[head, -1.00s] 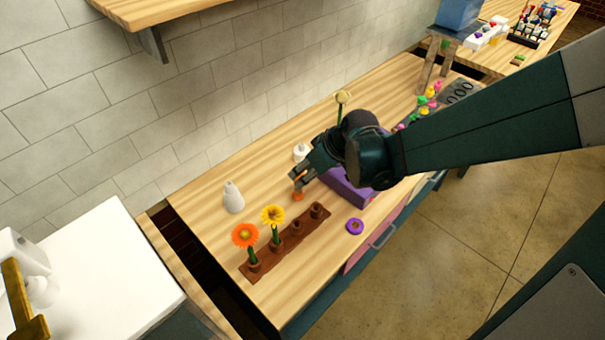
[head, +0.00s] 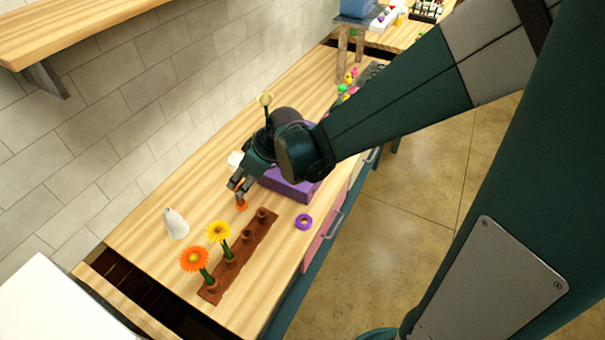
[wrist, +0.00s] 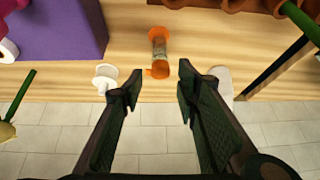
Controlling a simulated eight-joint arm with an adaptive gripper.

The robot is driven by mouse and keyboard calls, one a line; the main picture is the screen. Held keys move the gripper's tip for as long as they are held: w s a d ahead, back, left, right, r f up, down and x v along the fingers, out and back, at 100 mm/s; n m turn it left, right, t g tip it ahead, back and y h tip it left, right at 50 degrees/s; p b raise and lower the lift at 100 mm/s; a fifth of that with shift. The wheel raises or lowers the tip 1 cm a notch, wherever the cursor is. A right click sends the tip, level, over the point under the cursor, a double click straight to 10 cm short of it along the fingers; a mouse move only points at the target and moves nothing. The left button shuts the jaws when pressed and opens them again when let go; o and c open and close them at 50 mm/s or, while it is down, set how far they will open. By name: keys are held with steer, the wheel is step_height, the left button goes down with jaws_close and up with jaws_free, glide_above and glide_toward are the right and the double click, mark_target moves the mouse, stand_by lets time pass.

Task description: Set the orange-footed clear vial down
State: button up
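The orange-footed clear vial (wrist: 158,52) stands on the wooden table in the wrist view, with orange at both ends and a clear middle. Its orange foot also shows in the head view (head: 241,207), just below my gripper (head: 240,187). In the wrist view my gripper (wrist: 160,83) is open, its fingers spread wide with nothing between them. The vial is just beyond the fingertips, in line with the gap and apart from both fingers. In the head view the fingers hide most of the vial.
A brown rack (head: 240,257) holds an orange flower (head: 194,259) and a yellow flower (head: 219,231). A white vase (head: 175,223) stands left. A purple box (head: 290,188) is right of my gripper, a purple ring (head: 303,221) near the front edge. A white object (wrist: 105,75) stands beside the left finger.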

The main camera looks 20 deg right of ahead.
steer(key=s+d+r+m+t+h, duration=0.1)
steer(key=s+d+r+m+h, duration=0.1)
steer(key=s+d+r+m, duration=0.2)
steer(key=s+d+r+m+t+h, duration=0.2)
steer(key=s+d+r+m, duration=0.3)
steer(key=s+d+r, duration=0.6)
steer(key=s+d, duration=0.3)
steer(key=d, duration=0.2)
steer(key=shift+s+d+r+h, duration=0.3)
steer(key=shift+s+d+h, duration=0.05)
steer(key=shift+d+h, duration=0.05)
steer(key=shift+f, duration=0.1)
step_height(320, 180, down, 4)
steer(key=b, duration=0.4)
steer(key=shift+f+b, duration=0.25)
steer(key=shift+b, duration=0.1)
stand_by(1.1)
